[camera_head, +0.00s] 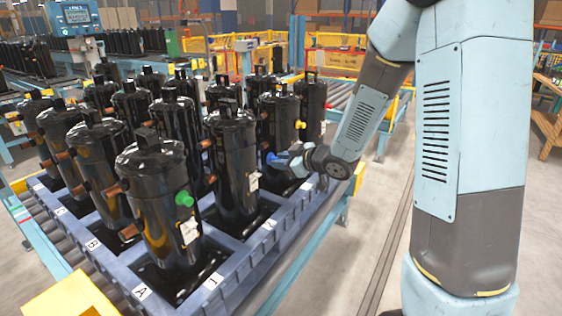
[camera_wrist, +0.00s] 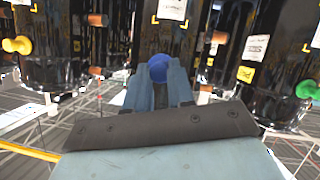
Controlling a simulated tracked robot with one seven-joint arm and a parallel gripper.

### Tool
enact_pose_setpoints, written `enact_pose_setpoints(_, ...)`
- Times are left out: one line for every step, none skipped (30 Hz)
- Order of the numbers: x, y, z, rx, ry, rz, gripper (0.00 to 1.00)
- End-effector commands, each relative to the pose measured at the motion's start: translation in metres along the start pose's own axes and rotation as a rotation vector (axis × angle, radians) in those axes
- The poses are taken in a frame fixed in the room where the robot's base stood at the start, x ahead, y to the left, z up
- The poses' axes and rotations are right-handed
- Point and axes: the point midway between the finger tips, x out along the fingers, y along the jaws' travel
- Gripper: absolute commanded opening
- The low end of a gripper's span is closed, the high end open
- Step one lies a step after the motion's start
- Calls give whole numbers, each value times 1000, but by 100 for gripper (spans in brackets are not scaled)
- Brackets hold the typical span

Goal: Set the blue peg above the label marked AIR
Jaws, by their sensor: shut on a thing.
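My gripper (camera_head: 284,159) is at the right side of the pallet, beside the compressors, shut on the blue peg (camera_head: 271,157). In the wrist view the round end of the blue peg (camera_wrist: 158,67) shows between the fingertips of my gripper (camera_wrist: 160,80); the fingers hide the rest. Black compressors stand just beyond it. White labels on them show in the wrist view, one above the peg (camera_wrist: 172,10) and one to its right (camera_wrist: 255,47). Their print is too small to read, so I cannot tell which says AIR.
A green plug (camera_head: 184,198) is on the front compressor (camera_head: 158,220) and a yellow plug (camera_head: 300,124) on one farther back. Copper stubs stick out from several compressors. The blue pallet (camera_head: 240,268) has lettered tags on its rim. Floor is clear right of the conveyor.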

Motion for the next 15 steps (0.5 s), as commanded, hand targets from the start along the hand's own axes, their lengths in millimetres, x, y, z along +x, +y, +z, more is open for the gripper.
enact_pose_setpoints(-2,0,1,0,-1,1,0)
enact_pose_setpoints(0,0,0,-1,0,0,0)
enact_pose_setpoints(2,0,-1,-1,0,0,0)
enact_pose_setpoints(3,0,-1,-1,0,0,0)
enact_pose_setpoints(5,0,-2,-2,1,0,0)
enact_pose_setpoints(7,0,-3,-2,1,0,0)
enact_pose_setpoints(9,0,-4,-2,1,0,0)
enact_pose_setpoints(11,0,-5,-2,0,-1,0)
enact_pose_setpoints(14,0,-6,-2,0,-1,0)
enact_pose_setpoints(16,0,-7,-2,0,0,0)
enact_pose_setpoints(18,0,-8,-2,0,0,0)
enact_pose_setpoints(21,0,-9,-1,0,0,0)
enact_pose_setpoints(23,0,-10,-2,1,0,0)
enact_pose_setpoints(26,0,-11,-2,1,-1,0)
enact_pose_setpoints(29,0,-12,-2,1,-1,0)
